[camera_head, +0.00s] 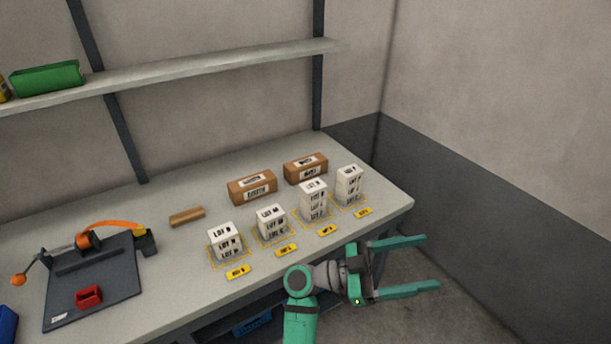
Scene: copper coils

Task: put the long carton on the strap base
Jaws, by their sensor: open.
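The dark strap base (112,292) lies at the left end of the bench, with an orange strap (105,232) and a lever with an orange knob at its back. Its middle is mostly bare, with a small red block (88,296) near its front. A slim, long brown carton or bar (187,217) lies to the right of the base. Two larger labelled brown cartons, one left (252,187) and one right (305,168), stand at the back. I cannot tell which is called the long carton. My gripper (432,263) is open and empty, off the bench's front right edge.
White LOT cartons stand in several stacks (226,238) on yellow-outlined spots, with yellow tags (238,271) in front. A shelf (200,74) with a green bin (48,78) hangs above. A dark-based wall (480,200) closes the right side.

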